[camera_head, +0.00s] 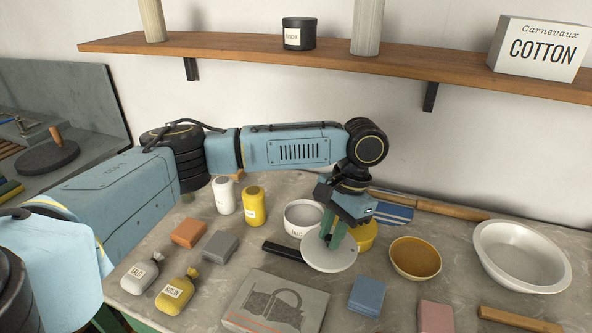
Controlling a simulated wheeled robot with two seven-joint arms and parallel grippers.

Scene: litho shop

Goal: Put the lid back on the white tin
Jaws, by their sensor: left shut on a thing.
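The white tin (292,221) stands open on the stone table, with dark lettering on its front. Its round white lid (345,258) is in front of it and to the right, and overlaps the tin's lower right side in the picture. My left gripper (333,240) points down with its green fingers shut on the lid near its middle; the exact grip point is hard to see. I cannot tell whether the lid touches the table. My right gripper is out of view.
A black-handled thing (283,251) lies partly behind the lid. A yellow tin (366,238) is close behind the gripper. An ochre bowl (415,258) and a white basin (487,243) stand right. Orange (188,233) and grey (220,246) blocks lie left.

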